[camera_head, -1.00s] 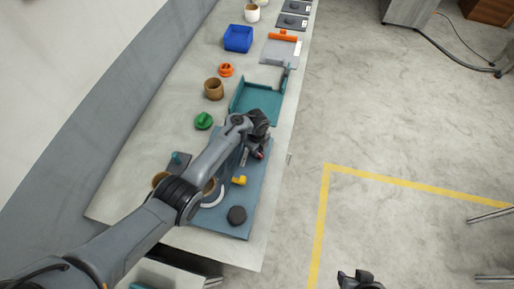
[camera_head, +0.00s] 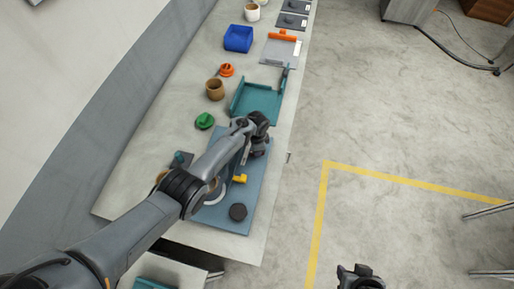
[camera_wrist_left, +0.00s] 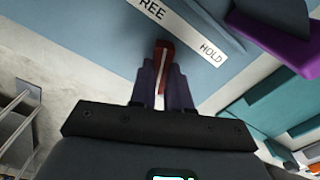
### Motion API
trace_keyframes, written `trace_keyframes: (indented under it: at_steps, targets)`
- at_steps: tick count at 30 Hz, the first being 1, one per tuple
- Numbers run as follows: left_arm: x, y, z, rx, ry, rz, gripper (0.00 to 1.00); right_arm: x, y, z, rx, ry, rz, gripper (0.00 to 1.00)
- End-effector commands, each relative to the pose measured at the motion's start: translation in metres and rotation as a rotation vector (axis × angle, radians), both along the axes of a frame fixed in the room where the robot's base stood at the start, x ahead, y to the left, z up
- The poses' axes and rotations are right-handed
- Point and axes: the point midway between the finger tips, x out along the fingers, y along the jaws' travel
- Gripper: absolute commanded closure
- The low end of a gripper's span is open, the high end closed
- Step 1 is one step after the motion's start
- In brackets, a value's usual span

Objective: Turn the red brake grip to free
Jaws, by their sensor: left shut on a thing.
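The red brake grip (camera_wrist_left: 163,48) shows in the left wrist view, with a pale line along it. My left gripper (camera_wrist_left: 162,78) is shut on it, one finger on each side. A white label strip (camera_wrist_left: 181,25) beside it reads "HOLD" at its right end and "REE", partly cut off, at its left end. I cannot tell exactly which word the grip points to. In the head view my left gripper (camera_head: 258,147) is over the blue board (camera_head: 220,222) and the grip is hidden. My right gripper (camera_head: 360,280) is at the bottom edge, away from the bench.
A yellow piece (camera_head: 239,179) and a dark round knob (camera_head: 238,212) are on the board. A teal tray (camera_head: 262,103), a green knob (camera_head: 204,121), a brown cup (camera_head: 215,89) and a blue bin (camera_head: 238,38) stand farther along the bench. A purple part (camera_wrist_left: 272,45) is close by in the wrist view.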

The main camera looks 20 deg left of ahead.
Motion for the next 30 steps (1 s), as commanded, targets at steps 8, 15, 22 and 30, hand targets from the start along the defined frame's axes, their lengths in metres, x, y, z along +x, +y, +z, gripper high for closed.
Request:
trace_keyframes:
  at_steps: [8, 15, 22, 30]
  targets:
    - [0.0004, -0.0005, 0.0013, -0.001, -0.001, 0.214, 1.00, 0.0000, 0.0001, 0.0053, 0.000, 0.000, 0.000, 0.57]
    - [0.0006, -0.0007, 0.0010, -0.001, -0.002, 0.329, 1.00, -0.0001, 0.0000, 0.0069, 0.000, 0.000, 0.000, 0.57]
    - [0.0006, -0.0007, 0.0007, -0.002, -0.001, 0.376, 1.00, -0.0001, 0.0000, 0.0075, 0.000, 0.000, 0.000, 0.57]
    - [0.0007, -0.0005, 0.0006, -0.001, -0.002, 0.384, 1.00, -0.0002, 0.0000, 0.0075, 0.000, 0.000, 0.000, 0.57]
